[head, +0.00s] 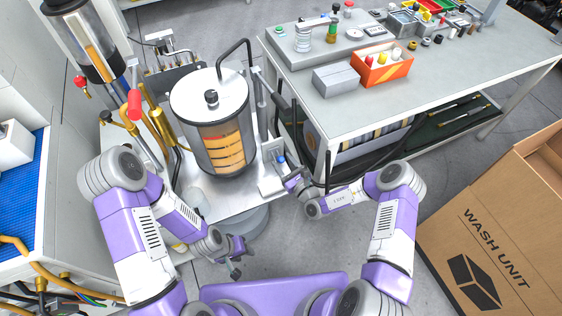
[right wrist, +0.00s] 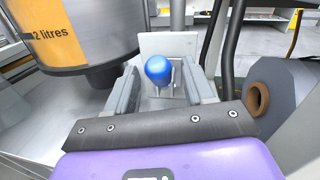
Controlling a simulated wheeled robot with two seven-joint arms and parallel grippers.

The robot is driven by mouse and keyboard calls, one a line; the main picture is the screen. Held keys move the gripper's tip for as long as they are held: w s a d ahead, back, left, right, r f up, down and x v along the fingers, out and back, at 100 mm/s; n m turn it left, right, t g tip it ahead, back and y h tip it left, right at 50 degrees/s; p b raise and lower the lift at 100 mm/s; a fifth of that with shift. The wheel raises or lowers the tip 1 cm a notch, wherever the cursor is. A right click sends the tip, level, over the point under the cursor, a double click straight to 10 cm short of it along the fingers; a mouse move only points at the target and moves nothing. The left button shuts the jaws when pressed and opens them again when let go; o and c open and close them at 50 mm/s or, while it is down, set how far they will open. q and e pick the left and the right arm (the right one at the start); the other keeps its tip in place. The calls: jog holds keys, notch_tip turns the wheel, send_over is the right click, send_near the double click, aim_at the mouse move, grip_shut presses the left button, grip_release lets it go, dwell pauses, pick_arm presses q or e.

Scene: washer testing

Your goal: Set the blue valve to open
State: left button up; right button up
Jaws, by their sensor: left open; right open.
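The blue valve (right wrist: 159,69) shows a round blue knob in front of a pale plate in the right wrist view. In the head view the blue knob (head: 281,159) is a small spot right of the cylinder's base. My right gripper (head: 287,173) is open at the valve. In the right wrist view the fingers of the right gripper (right wrist: 160,80) stand on either side of the knob, with gaps visible. The valve's lever direction cannot be made out. My left gripper (head: 237,250) is open and empty, low in front of the metal stand.
A clear cylinder (head: 213,130) with an orange label stands left of the valve. A red-handled lever (head: 134,103) and brass pipes are further left. A grey workbench (head: 365,105) stands at the right, and a cardboard box (head: 505,220) is at lower right.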

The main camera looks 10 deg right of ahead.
jog(key=shift+x, duration=0.9)
grip_shut()
